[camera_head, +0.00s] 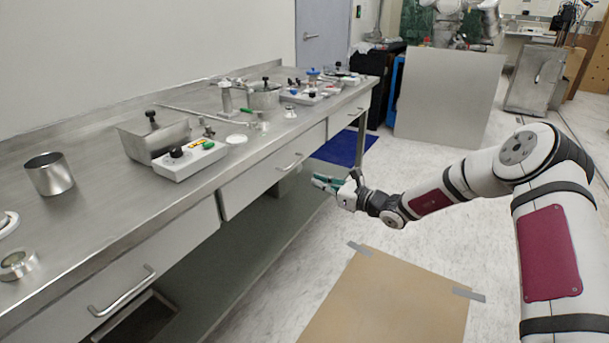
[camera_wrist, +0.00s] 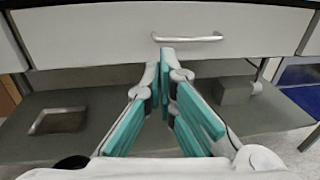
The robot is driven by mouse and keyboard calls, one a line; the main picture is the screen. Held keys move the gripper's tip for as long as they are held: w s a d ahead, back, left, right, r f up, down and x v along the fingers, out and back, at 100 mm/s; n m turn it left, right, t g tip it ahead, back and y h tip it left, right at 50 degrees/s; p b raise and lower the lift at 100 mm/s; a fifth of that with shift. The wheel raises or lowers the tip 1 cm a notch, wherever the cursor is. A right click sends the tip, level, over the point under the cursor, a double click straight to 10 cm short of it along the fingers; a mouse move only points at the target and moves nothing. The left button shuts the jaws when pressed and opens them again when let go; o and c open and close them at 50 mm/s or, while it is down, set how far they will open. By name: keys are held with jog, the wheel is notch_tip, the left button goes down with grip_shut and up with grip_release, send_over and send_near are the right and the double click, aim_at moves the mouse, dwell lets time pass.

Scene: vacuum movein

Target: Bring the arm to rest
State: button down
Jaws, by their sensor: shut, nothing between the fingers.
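My gripper (camera_head: 327,183) is in front of the steel bench, at about drawer height, pointing toward the drawer fronts. It holds nothing. In the wrist view my gripper (camera_wrist: 167,75) shows its teal finger pads close together at the tips, below a drawer handle (camera_wrist: 187,38). My arm (camera_head: 440,197) reaches in from the right of the head view, bent at the elbow, over the open floor. The fingertips look apart from the bench, but the exact gap to the drawer front cannot be told.
The steel bench (camera_head: 100,205) runs along the left with a metal cup (camera_head: 49,174), a control box (camera_head: 190,160) and several other instruments on it. A brown board (camera_head: 385,300) lies on the floor. A grey panel (camera_head: 450,97) stands behind.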

jog(key=s+a+r+n+g+h, duration=0.1)
jog(key=s+r+n+g, duration=0.55)
jog(key=s, duration=0.75)
jog(key=s+a+r+n+g+h, duration=0.2)
jog(key=s+r+n+g, duration=0.2)
jog(key=s+r+n, duration=0.75)
jog(key=s+d+n+h, duration=0.2)
jog(key=s+d+h, duration=0.2)
jog(key=s+d, duration=0.5)
jog(key=s+d+n+h+p, duration=0.1)
jog(key=s+d+n+h, duration=0.25)
jog(key=s, duration=0.95)
jog(key=s+d+n+h, duration=0.2)
jog(key=s+d+h, duration=0.2)
jog(key=s+d, duration=0.6)
jog(key=a+r+t+p, duration=0.1)
jog(key=r+t+p, duration=0.1)
jog(key=r+p, duration=0.7)
jog(key=s+a+r+t+p, duration=0.1)
jog(key=a+r+t+p, duration=0.1)
jog(key=r+p, duration=0.7)
notch_tip(320, 180, up, 3)
jog(key=shift+s+f+y+p, duration=0.1)
jog(key=shift+s+y+p, duration=0.05)
jog(key=shift+y+p, duration=0.25)
